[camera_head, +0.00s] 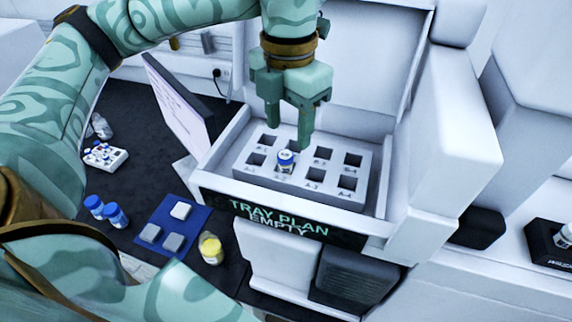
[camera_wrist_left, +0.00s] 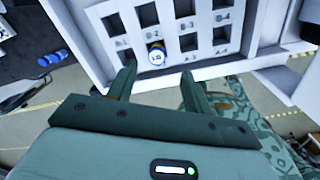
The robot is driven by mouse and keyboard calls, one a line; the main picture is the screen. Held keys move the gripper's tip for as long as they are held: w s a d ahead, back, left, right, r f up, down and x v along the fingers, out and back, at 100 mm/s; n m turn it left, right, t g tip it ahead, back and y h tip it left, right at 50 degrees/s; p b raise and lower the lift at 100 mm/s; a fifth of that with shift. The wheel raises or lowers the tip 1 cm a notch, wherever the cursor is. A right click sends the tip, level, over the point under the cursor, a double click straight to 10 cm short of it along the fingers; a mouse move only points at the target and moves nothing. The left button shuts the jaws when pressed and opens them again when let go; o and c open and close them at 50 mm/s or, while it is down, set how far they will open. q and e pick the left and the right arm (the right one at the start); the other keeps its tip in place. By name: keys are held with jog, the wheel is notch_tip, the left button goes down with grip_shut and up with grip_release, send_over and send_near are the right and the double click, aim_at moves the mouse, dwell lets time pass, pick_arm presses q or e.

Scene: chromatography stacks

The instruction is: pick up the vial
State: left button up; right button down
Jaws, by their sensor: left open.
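A small vial with a blue and white cap (camera_head: 286,159) stands in a slot of the grey tray (camera_head: 262,177); the label by that slot is partly hidden. The vial also shows in the left wrist view (camera_wrist_left: 156,55), just beyond my fingertips. My left gripper (camera_head: 288,132) is open and empty above the tray, fingers pointing down, close to the vial but apart from it. In the left wrist view my left gripper (camera_wrist_left: 157,72) has its two fingers spread, with the vial between their lines. My right gripper is not in view.
The tray's other slots look empty. The white housing (camera_head: 455,150) walls the tray, and its front reads "TRAY PLAN EMPTY" (camera_head: 280,220). Blue-capped bottles (camera_head: 105,211), a blue mat with grey blocks (camera_head: 172,226) and a yellow-capped bottle (camera_head: 211,248) stand on the dark bench.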

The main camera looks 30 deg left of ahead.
aim_at(285, 154)
pick_arm(q)
jog(key=f, duration=0.3)
jog(key=f+p, duration=0.1)
jog(key=f, duration=0.1)
jog(key=shift+s+a+f, duration=0.1)
jog(key=shift+s+a, duration=0.05)
jog(key=shift+a, duration=0.15)
jog(key=shift+f, duration=0.3)
jog(key=c, duration=1.1)
